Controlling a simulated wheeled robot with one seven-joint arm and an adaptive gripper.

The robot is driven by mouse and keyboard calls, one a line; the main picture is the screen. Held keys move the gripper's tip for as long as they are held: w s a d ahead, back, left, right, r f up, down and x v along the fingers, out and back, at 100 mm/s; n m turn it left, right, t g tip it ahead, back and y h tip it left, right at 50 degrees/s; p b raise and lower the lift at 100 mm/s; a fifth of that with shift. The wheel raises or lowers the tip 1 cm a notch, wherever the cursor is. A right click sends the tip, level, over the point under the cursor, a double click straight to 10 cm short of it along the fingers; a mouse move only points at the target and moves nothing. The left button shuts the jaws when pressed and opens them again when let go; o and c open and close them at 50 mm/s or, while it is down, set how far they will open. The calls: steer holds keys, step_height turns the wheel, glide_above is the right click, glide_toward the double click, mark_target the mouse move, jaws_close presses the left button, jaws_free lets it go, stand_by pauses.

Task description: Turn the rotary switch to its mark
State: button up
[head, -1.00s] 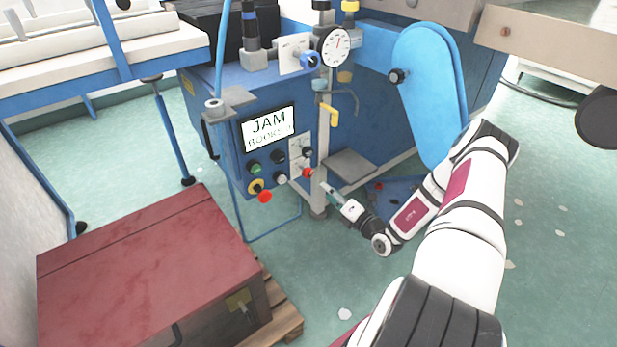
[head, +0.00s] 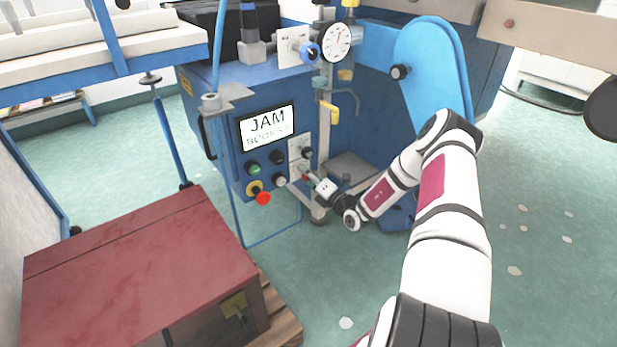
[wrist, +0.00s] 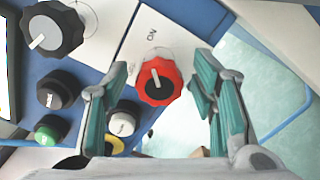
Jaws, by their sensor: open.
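A black knob with a white pointer (wrist: 52,30) is at the upper left of the wrist view.
Black (wrist: 58,90), green (wrist: 47,130) and white (wrist: 123,122) buttons sit near my left finger. The panel also has a screen (head: 267,128) and a red stop button (head: 263,198). A dark red chest (head: 130,270) stands at front left; the floor between is open.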

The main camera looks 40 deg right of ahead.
steer(key=c, duration=1.1)
steer(key=shift+c, duration=0.2)
steer(key=shift+n+p, duration=0.3)
steer(key=n+p, duration=0.3)
steer(key=shift+r, duration=0.15)
steer(key=n+p, duration=0.2)
steer(key=n, duration=0.3)
steer(key=n+p, duration=0.2)
steer(key=n, duration=0.2)
steer(key=n+p, duration=0.2)
steer(key=n, duration=0.3)
steer(key=shift+n, duration=0.3)
